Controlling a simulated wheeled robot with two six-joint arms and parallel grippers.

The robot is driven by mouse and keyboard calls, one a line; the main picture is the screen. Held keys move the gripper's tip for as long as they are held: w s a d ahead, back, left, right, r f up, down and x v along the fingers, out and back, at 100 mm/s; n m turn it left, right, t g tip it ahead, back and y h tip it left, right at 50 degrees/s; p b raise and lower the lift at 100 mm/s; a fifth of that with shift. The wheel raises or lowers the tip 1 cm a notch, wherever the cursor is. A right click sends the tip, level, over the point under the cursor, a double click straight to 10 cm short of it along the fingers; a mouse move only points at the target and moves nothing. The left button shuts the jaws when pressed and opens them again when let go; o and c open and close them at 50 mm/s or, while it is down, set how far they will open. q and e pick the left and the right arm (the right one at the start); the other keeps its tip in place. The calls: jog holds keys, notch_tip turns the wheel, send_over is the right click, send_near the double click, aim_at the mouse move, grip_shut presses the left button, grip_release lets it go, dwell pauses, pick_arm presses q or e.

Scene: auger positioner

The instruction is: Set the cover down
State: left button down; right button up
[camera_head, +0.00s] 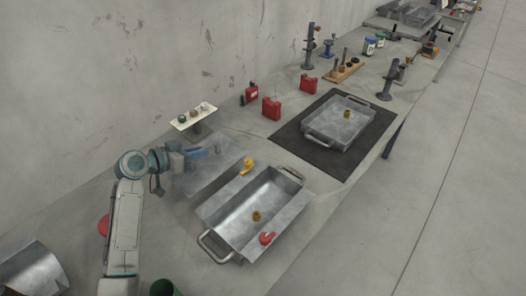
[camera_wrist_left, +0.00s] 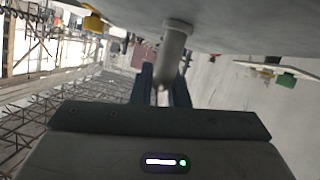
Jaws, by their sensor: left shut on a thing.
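The cover (camera_head: 213,172) is a flat grey metal sheet at the left of the near trough, on the side toward the wall. My left gripper (camera_head: 197,154) is at its wall side. In the left wrist view my left gripper (camera_wrist_left: 164,90) is shut on a grey round handle (camera_wrist_left: 176,42) that joins the cover's broad grey face (camera_wrist_left: 245,22). The near metal trough (camera_head: 238,213) is open on top, with a small brass part (camera_head: 257,216) inside. A yellow clamp (camera_head: 247,166) and a red clamp (camera_head: 267,238) sit at its edges. I cannot tell whether the cover touches the table.
A second trough (camera_head: 338,141) stands on a dark mat (camera_head: 290,135) farther back. Red cans (camera_head: 271,108) and a small stand with a white plate (camera_head: 193,116) are near the wall. A curved metal piece (camera_head: 35,268) lies at the lower left. Bare table shows right of the near trough.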

aim_at(200, 164)
pick_arm(q)
notch_tip(200, 164, down, 5)
jog(key=shift+r+p, duration=0.1)
jog(key=shift+p, duration=0.85)
notch_tip(200, 164, down, 4)
jog(key=shift+f+p, duration=0.1)
jog(key=shift+p, duration=0.5)
jog(key=shift+f, duration=0.4)
pick_arm(e)
jog(key=r, duration=0.1)
jog(key=w+r, duration=0.1)
jog(key=r, duration=0.1)
jog(key=shift+a+r, duration=0.1)
jog(key=shift+a, duration=0.1)
pick_arm(q)
jog(key=c, duration=1.4)
grip_release()
jog(key=shift+f, duration=0.1)
pick_arm(e)
jog(key=shift+d, duration=0.15)
